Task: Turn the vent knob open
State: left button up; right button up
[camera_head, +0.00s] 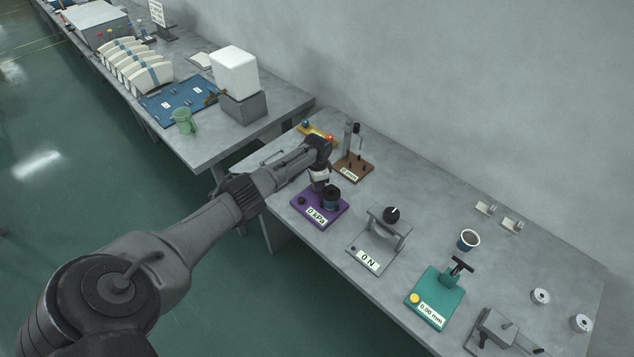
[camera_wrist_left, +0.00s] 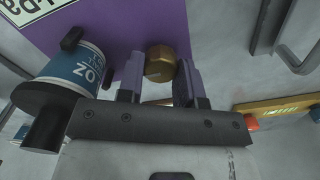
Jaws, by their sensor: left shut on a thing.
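The purple device (camera_head: 322,217) with a "0 kPa" label stands on the bench, below my left gripper (camera_head: 319,180) in the head view. In the left wrist view a brass knob (camera_wrist_left: 160,60) on the purple base (camera_wrist_left: 110,25) sits between the two fingers of my left gripper (camera_wrist_left: 160,82), which is shut on it. My gripper hides this knob in the head view. My right gripper is not in view.
A grey press (camera_head: 368,252) labelled "0 N", a teal gauge (camera_head: 437,295) and a brown gauge stand (camera_head: 355,168) are nearby. A yellow bar (camera_head: 312,132) lies behind the gripper.

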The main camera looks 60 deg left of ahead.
pick_arm(q)
jog(key=o, duration=0.8)
jog(key=shift+c, duration=0.2)
jog(key=shift+o, duration=0.9)
notch_tip(320, 180, up, 14)
jog(key=p, duration=0.3)
jog(key=shift+f, duration=0.1)
